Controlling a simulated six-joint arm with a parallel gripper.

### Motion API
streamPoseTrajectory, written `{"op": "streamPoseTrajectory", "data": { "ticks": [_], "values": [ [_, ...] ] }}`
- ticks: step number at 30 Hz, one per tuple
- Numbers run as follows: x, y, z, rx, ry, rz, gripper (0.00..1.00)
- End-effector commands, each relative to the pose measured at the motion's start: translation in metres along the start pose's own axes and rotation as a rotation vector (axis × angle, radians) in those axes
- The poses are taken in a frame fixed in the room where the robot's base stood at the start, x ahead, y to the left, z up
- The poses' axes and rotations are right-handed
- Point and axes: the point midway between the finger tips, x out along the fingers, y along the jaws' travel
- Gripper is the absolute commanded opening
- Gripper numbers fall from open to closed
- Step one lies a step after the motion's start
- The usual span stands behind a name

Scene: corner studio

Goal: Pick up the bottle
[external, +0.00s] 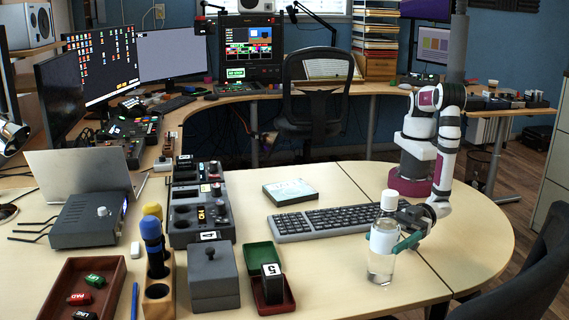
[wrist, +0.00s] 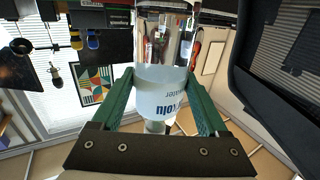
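The bottle (external: 388,215) is clear with a white cap and pale liquid low inside. It is upright at the front right of the table in the external view; I cannot tell whether its base touches the tabletop. My gripper (external: 384,242) reaches it from the right, its green fingers on either side of the bottle's middle. In the wrist view, the bottle (wrist: 161,85) with its blue-lettered label fills the space between the fingers of my gripper (wrist: 160,76). Both fingers appear to press against its sides, so the gripper looks shut on it.
A black keyboard (external: 325,222) lies just left of the bottle, with a small flat box (external: 290,192) behind it. A green and red tray (external: 263,280) and a grey control box (external: 213,277) stand further left. A dark chair (external: 530,275) is at the right. Bare table surrounds the bottle's front.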

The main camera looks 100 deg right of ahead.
Motion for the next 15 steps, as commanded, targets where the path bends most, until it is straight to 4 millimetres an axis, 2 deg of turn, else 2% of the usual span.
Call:
{"op": "streamPoseTrajectory", "data": {
  "ticks": [1, 8, 15],
  "values": [
    [-0.0001, -0.0001, -0.0001, 0.000, 0.000, 0.000, 0.41],
    [-0.0002, -0.0002, -0.0001, 0.000, 0.000, 0.000, 0.00],
    [0.0001, -0.0005, -0.0008, 0.000, 0.002, -0.001, 0.00]
  ]
}}
